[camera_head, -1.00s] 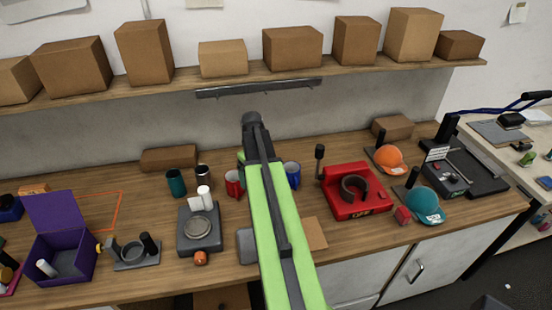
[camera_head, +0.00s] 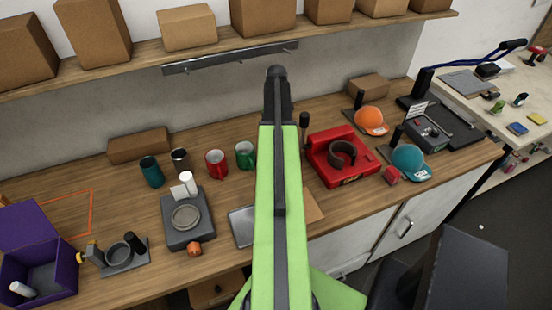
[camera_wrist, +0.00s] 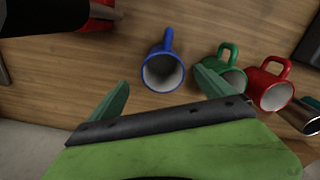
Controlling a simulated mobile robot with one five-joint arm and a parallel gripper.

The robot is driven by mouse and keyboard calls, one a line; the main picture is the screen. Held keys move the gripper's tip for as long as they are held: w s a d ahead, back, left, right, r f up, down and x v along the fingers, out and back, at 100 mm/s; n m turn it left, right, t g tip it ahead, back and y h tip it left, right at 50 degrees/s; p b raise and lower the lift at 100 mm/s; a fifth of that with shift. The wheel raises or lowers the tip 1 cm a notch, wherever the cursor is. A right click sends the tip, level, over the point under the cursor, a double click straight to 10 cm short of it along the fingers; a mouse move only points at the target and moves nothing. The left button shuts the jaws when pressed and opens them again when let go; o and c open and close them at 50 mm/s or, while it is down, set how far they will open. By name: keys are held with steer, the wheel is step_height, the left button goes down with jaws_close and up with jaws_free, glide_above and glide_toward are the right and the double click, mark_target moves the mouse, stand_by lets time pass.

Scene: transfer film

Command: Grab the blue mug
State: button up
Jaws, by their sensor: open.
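The blue mug (camera_wrist: 163,70) stands on the wooden bench in the wrist view, its white inside showing and its handle pointing to the top of the picture. My gripper (camera_wrist: 162,80) is open and empty, with one green finger on each side of the mug's near part in the picture. Whether the fingers are at the mug's height or above it I cannot tell. In the head view my arm hides the blue mug and the fingers.
A green mug (camera_wrist: 232,70) and a red mug (camera_wrist: 270,84) stand close to the right finger in the wrist view. A metal cup (camera_wrist: 301,117) is beyond them. In the head view a red machine (camera_head: 324,166) stands right of my arm. A shelf (camera_head: 130,70) with boxes runs above.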

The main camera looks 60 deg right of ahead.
steer(key=f+b, duration=0.8)
steer(key=f, duration=0.2)
steer(key=shift+a+f+b, duration=0.2)
steer(key=shift+b, duration=0.2)
steer(key=shift+r, duration=0.2)
steer(key=c, duration=1.8)
